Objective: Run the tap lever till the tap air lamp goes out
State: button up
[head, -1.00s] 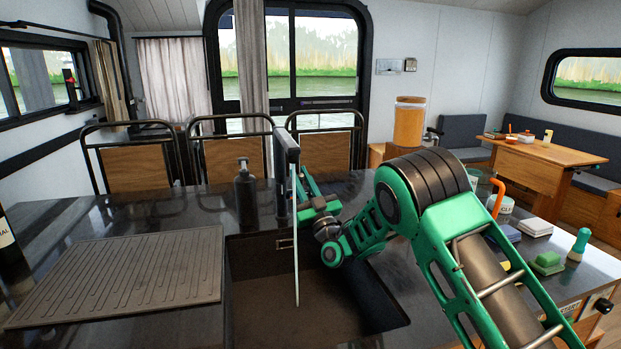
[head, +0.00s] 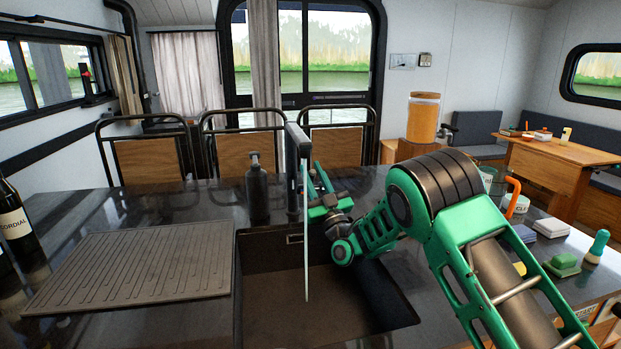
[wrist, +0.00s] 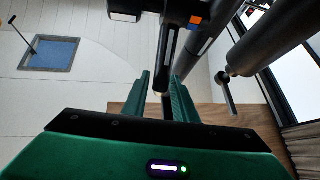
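The black tap (head: 292,165) stands behind the sink, and a thin pale stream of water (head: 306,240) falls from its spout. My gripper (head: 318,185) is at the right side of the tap. In the wrist view, the two green fingers of my gripper (wrist: 161,88) stand apart, with a dark slim bar, apparently the tap lever (wrist: 167,60), at the gap between them. I cannot tell whether they touch it. A small orange square, perhaps the air lamp (wrist: 196,20), shows on a dark part of the tap; whether it is lit is unclear.
The dark sink (head: 275,310) lies below the tap, with a ribbed drainer (head: 135,270) to its left. A dark soap bottle (head: 257,190) stands left of the tap.

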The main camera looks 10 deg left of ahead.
jog(key=shift+f, duration=0.1)
jog(key=shift+s+d+f, duration=0.1)
jog(key=shift+s+f, duration=0.1)
jog(key=v, duration=0.3)
jog(key=shift+s+d+r, duration=0.1)
jog(key=shift+s+r, duration=0.1)
jog(key=s+d, duration=0.7)
jog(key=s, duration=0.1)
jog(key=shift+s, duration=0.25)
jog(key=shift+w, duration=0.1)
